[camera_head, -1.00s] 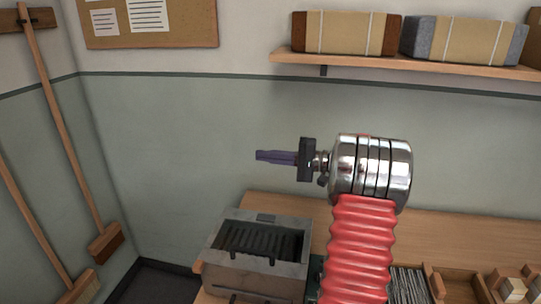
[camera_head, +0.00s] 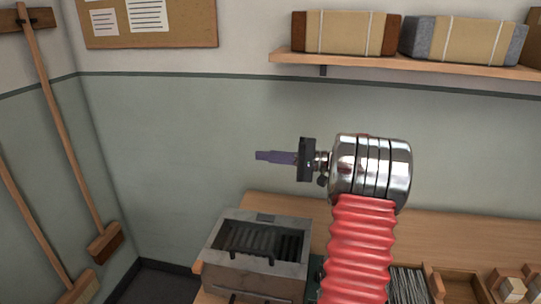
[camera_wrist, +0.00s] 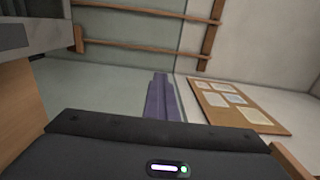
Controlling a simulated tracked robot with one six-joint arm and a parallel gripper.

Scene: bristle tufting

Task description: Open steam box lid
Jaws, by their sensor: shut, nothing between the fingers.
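The steam box (camera_head: 256,272) is a grey metal box on the left end of the workbench. A dark slatted panel (camera_head: 262,241) shows within its top frame, with a dark handle at its front edge; I cannot tell whether this panel is the lid. My gripper (camera_head: 257,156) has purple fingers pointing left, above and behind the box in the picture, apart from it. The fingers (camera_wrist: 161,80) are together and empty in the wrist view. A grey part at the wrist view's upper left may be the box; I cannot tell.
The wooden workbench (camera_head: 455,236) runs right, with a wooden tray (camera_head: 456,284) and blocks (camera_head: 513,287) on it. A shelf (camera_head: 430,66) with wrapped bundles hangs above. Brooms (camera_head: 105,242) lean at the left wall. The wall space around my gripper is clear.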

